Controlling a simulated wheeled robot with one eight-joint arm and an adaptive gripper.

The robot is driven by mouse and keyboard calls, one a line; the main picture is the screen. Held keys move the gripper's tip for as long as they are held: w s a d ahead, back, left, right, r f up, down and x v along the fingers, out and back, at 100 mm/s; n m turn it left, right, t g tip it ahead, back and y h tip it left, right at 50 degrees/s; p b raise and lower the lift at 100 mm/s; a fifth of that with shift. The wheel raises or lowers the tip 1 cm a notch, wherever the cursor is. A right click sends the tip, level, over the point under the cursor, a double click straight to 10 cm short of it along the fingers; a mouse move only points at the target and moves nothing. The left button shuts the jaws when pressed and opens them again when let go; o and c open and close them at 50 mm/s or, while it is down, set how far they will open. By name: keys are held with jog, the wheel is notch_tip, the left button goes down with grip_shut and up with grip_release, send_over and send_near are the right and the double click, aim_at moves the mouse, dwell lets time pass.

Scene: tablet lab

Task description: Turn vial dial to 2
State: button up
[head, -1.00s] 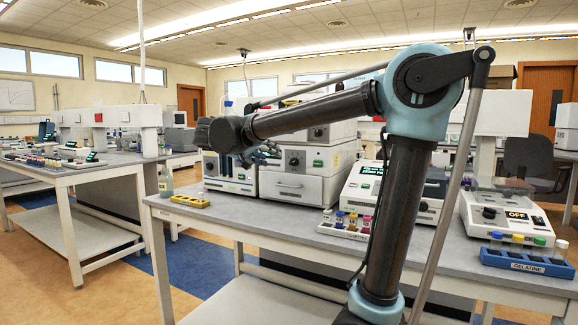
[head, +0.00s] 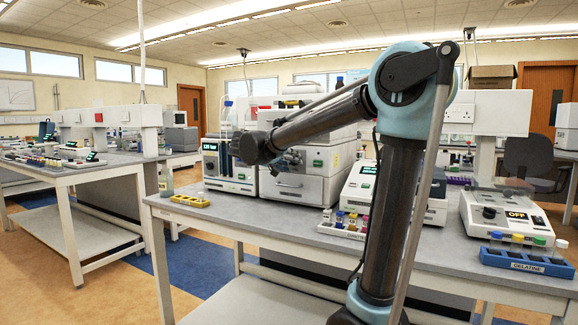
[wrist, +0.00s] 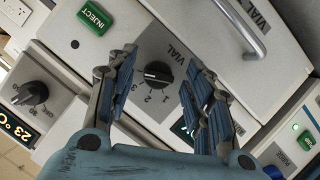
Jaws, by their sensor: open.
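The vial dial (wrist: 158,73) is a black round knob on a grey panel marked VIAL, with the numbers 1, 2 and 3 printed beside it. A pale line marks the knob, but I cannot tell surely which number it points to. My gripper (wrist: 158,80) is open in the wrist view, with one blue-padded finger on each side of the dial. The fingers look apart from the knob; depth is hard to judge. In the head view my gripper (head: 288,160) is at the front of the white machine (head: 310,188), partly behind my arm, and hides the dial.
A green INJECT button (wrist: 95,17) and a drawer handle (wrist: 240,28) are near the dial. A temperature knob (wrist: 31,93) is on the neighbouring unit. On the bench stand a yellow rack (head: 190,200), a vial tray (head: 342,231) and a blue gelatine rack (head: 525,264).

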jog(key=c, duration=1)
jog(key=shift+w, duration=0.1)
jog(key=shift+c, duration=0.2)
jog(key=n+h, duration=0.1)
jog(key=n, duration=0.2)
jog(key=shift+a+f+h, duration=0.1)
jog(key=shift+h, duration=0.2)
jog(key=n+h, duration=0.1)
jog(key=n, duration=0.1)
jog(key=shift+f+n+h, duration=0.1)
jog(key=shift+n+h, duration=0.2)
jog(key=shift+n, duration=0.1)
jog(key=n+h, duration=0.1)
jog(key=n, duration=0.2)
jog(key=shift+f+n+h, duration=0.1)
jog(key=shift+n+h, duration=0.2)
jog(key=shift+n, duration=0.1)
jog(key=shift+f+n+t+h, duration=0.1)
jog(key=shift+n+t+h, duration=0.45)
jog(key=shift+n, duration=1.25)
